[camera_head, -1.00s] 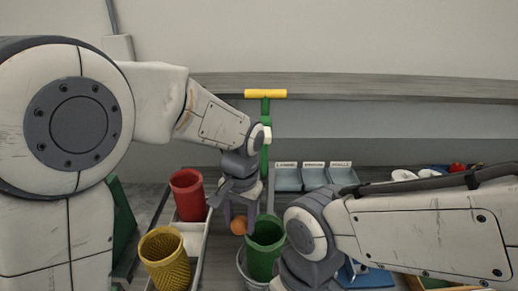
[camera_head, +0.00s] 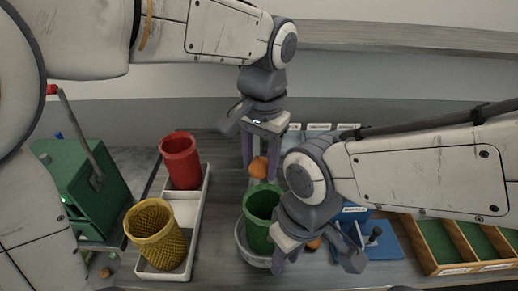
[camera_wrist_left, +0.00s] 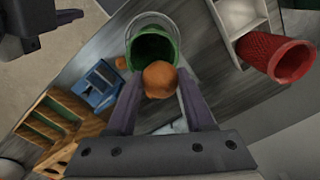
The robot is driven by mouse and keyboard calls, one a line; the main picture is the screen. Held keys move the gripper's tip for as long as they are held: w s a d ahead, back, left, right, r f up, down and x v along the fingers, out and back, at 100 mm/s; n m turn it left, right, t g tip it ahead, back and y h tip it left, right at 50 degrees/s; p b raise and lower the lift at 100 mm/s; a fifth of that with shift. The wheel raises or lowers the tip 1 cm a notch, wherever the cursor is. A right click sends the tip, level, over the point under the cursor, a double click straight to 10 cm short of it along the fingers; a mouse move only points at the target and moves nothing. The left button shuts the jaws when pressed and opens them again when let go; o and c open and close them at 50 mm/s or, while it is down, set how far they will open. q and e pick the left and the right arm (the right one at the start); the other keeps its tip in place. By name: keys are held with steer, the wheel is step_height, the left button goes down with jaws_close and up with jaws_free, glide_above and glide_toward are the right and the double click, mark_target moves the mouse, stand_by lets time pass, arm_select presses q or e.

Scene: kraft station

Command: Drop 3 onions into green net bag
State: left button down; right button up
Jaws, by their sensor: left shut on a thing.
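The green net bag (camera_head: 262,232) stands open upward in a grey round holder (camera_head: 240,247) in the middle of the table. My left gripper (camera_head: 260,175) is shut on an onion (camera_head: 258,167) just behind and above the bag's rim. In the left wrist view the held onion (camera_wrist_left: 159,80) sits between the fingers and overlaps the near edge of the bag's opening (camera_wrist_left: 152,48). My right gripper (camera_head: 318,262) is low, just right of the bag. Its fingers are spread apart. Another onion (camera_head: 313,244) shows partly behind it. The bottom of the bag is hidden.
A white tray (camera_head: 197,225) left of the bag holds a red net bag (camera_head: 181,161) and a yellow net bag (camera_head: 155,234). A green machine (camera_head: 85,190) stands farther left. A blue device (camera_head: 372,240) and a wooden compartment box (camera_head: 440,245) are at the right.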

mark_target(261, 161)
arm_select(q)
steer(key=shift+f, duration=0.45)
steer(key=shift+c, duration=1)
jaws_free()
steer(key=r, duration=1)
steer(key=shift+s+d+r, duration=0.15)
steer(key=shift+s+r, duration=0.05)
steer(key=shift+r, duration=0.1)
